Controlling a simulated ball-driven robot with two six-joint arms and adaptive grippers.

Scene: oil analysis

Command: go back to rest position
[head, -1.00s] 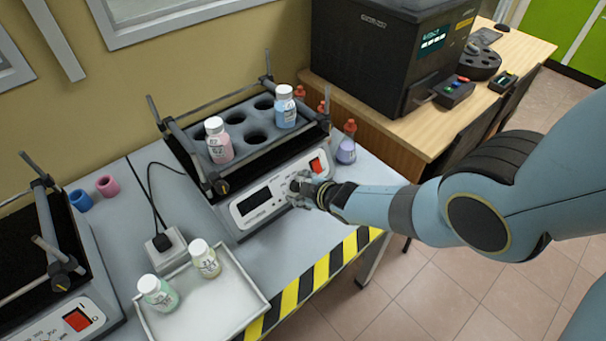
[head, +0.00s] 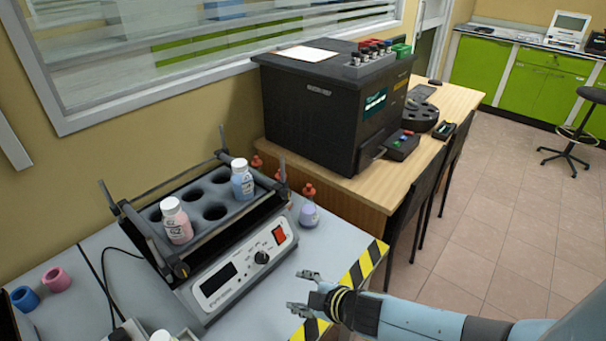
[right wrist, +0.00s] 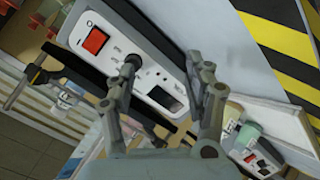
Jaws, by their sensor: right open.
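My right gripper (head: 300,290) is open and empty over the table's front edge, in front of the shaker (head: 235,272) and apart from it. In the right wrist view its two fingers (right wrist: 165,90) stand wide apart, with the shaker's control panel (right wrist: 125,60) beyond them. A pink bottle (head: 176,222) and a blue bottle (head: 242,180) stand in the shaker's rack. My left gripper is not in view.
A flask with purple liquid (head: 309,214) stands right of the shaker. A large black machine (head: 325,110) sits on the wooden table (head: 310,180). Blue (head: 25,298) and pink (head: 56,279) rings lie at the left. The floor (head: 500,210) at the right is open.

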